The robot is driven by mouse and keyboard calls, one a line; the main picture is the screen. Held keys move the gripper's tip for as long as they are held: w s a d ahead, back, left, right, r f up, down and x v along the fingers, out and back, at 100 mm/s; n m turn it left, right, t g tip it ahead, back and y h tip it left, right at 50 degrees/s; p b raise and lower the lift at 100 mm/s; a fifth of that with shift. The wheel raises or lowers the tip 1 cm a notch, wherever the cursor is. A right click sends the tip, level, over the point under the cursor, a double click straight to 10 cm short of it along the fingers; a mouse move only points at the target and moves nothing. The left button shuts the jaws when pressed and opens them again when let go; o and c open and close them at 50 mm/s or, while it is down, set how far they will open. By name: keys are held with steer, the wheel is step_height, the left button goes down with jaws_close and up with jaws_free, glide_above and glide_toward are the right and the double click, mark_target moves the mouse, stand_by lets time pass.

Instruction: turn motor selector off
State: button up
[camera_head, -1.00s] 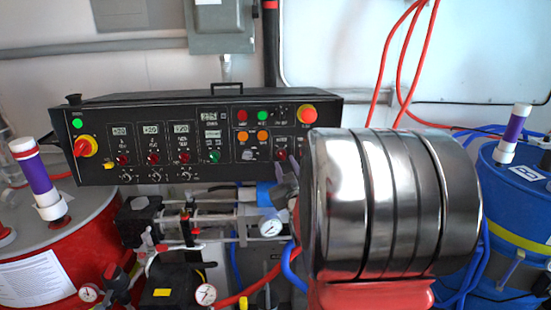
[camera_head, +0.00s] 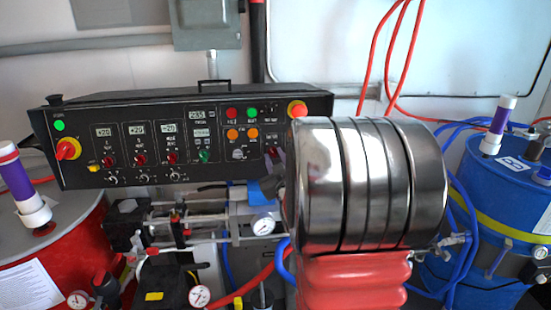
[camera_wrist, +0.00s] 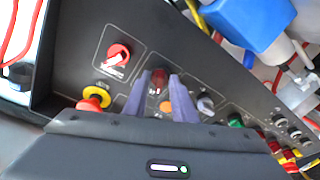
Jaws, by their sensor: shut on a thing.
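The black control panel (camera_head: 75,170) carries knobs, buttons and displays. In the wrist view my gripper (camera_wrist: 160,88) has its two purple-grey fingers on either side of a dark red knob (camera_wrist: 158,77). It is shut on this knob; the exact contact is hard to see. The lettering is too blurred to tell which knob is the motor selector. In the head view the panel's right end and my gripper are largely hidden behind my arm.
A red and yellow stop button (camera_wrist: 96,96) is close left of the fingers, and a grey knob (camera_wrist: 205,103) close right. An orange button (camera_wrist: 167,106) shows between the fingers. Pipes and gauges (camera_head: 263,225) lie below the panel. Red (camera_head: 75,250) and blue (camera_head: 470,215) drums flank it.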

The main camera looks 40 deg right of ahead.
steer(key=shift+r+n, duration=0.15)
steer(key=shift+n, duration=0.55)
steer(key=o, duration=0.7)
steer(key=shift+c, duration=0.2)
steer(key=shift+s, duration=0.1)
